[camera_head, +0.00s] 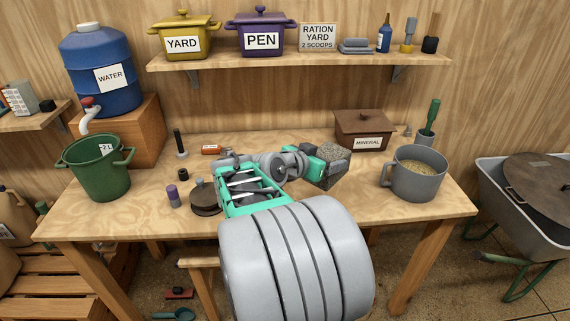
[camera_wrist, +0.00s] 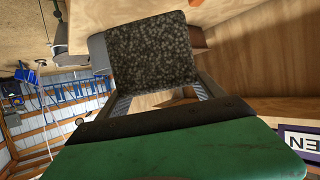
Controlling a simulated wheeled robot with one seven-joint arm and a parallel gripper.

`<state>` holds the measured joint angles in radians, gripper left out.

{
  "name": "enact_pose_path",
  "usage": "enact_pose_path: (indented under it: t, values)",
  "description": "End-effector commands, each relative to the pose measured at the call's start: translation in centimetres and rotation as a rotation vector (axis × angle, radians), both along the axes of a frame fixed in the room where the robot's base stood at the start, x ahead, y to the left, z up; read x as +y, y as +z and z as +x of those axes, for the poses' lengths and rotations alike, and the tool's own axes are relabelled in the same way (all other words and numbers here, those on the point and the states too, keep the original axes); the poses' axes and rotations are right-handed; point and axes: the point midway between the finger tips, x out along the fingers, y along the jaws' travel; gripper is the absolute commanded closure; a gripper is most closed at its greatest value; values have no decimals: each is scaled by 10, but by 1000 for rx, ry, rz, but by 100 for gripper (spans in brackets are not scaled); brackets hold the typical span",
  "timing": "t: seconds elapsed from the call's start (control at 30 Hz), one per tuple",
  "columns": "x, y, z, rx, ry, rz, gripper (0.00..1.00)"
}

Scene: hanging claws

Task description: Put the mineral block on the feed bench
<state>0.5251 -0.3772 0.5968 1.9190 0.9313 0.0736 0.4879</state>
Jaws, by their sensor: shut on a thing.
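The mineral block (camera_head: 335,163) is a grey, speckled cube, held over the right half of the wooden feed bench (camera_head: 340,205). My gripper (camera_head: 324,167) is shut on it. In the wrist view the block (camera_wrist: 152,56) sits between the two grey fingers, its speckled face filling the gap. The block is tilted in the head view and overlaps the bench top. I cannot tell whether it touches the bench.
The brown MINERAL box (camera_head: 362,126) stands just behind the block. A grey pot of grain (camera_head: 417,180) is to its right. A dark round lid (camera_head: 205,198) and small bottles are left of my arm. A green bucket (camera_head: 98,172) stands at far left. The bench's front right is clear.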

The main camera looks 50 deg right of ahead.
Motion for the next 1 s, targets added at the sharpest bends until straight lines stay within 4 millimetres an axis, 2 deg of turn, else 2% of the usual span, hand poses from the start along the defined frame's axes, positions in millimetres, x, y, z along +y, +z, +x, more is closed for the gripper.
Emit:
enact_pose_path:
  t: [0.33,0.5,0.83,1.0]
  values:
    - [-80,-29,-12,-3,-5,-9,96]
    - [-105,-63,-14,-2,-2,-8,96]
    - [-127,-91,-16,-4,1,-10,96]
    - [-126,-115,-15,-2,1,-9,96]
